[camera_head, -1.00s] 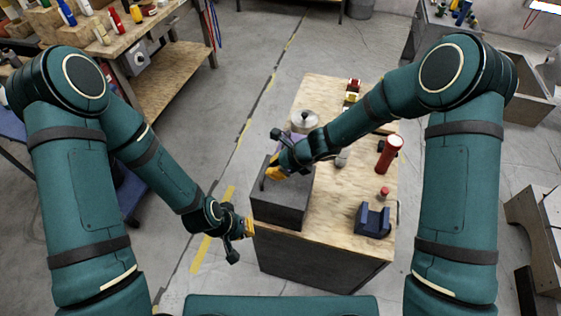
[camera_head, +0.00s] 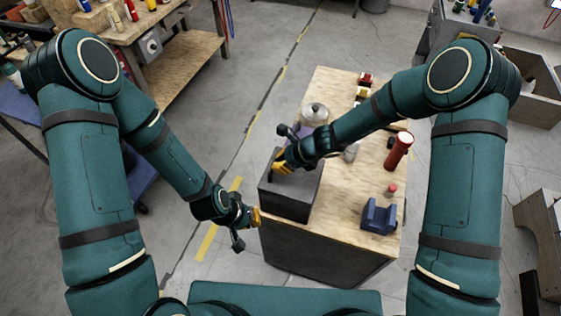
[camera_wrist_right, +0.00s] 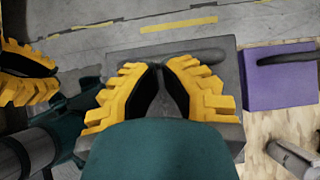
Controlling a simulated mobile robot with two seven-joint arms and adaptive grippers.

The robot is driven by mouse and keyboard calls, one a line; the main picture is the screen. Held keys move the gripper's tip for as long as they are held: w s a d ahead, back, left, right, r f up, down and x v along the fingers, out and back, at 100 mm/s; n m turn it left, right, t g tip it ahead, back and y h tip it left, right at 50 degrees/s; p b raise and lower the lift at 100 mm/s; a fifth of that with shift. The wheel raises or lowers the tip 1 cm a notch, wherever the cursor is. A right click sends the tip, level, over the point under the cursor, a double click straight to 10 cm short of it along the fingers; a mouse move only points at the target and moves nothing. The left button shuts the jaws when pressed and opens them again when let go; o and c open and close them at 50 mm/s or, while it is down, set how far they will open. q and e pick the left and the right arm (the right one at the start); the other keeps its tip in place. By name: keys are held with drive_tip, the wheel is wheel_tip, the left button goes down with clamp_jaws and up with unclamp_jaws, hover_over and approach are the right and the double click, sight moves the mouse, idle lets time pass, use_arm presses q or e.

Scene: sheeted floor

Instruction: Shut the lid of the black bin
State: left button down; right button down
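The black bin (camera_head: 285,203) stands at the near left corner of the wooden-topped cabinet. Its dark grey lid (camera_head: 296,185) looks flat on top, though I cannot tell whether it is fully seated. The lid also shows in the right wrist view (camera_wrist_right: 222,65), with a bar handle (camera_wrist_right: 185,56). My right gripper (camera_head: 280,165) is over the lid, its yellow fingers together at the tips with nothing seen between them in the wrist view (camera_wrist_right: 161,66). Contact with the lid is unclear. My left gripper (camera_head: 256,217) is low beside the cabinet's near left corner; its finger gap is unclear.
A purple box (camera_wrist_right: 275,80) with a black handle is beside the bin. Open floor lies left of the cabinet.

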sight(287, 174)
use_arm(q)
drive_tip(key=shift+r, duration=0.15)
use_arm(e)
drive_tip(key=shift+r, duration=0.1)
